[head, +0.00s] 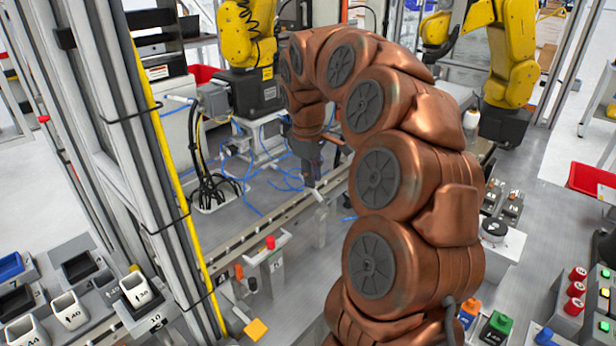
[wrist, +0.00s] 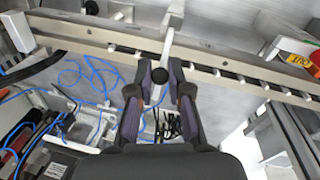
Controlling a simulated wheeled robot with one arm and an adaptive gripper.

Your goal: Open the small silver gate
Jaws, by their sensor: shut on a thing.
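My gripper (wrist: 159,82) reaches down over the conveyor rail. In the wrist view its two fingers are on either side of a pale silver bar (wrist: 168,42), which I take to be part of the small silver gate. The bar crosses the rail and passes between the fingertips.
The conveyor rail (head: 232,252) runs diagonally. A red-knobbed fixture (head: 270,243) stands beside it. Loose blue cables (wrist: 95,75) lie near the gripper. A frame post with a yellow strip (head: 165,150) stands left. Yellow robot arms (head: 248,35) stand behind. Small blocks (head: 497,327) sit at front right.

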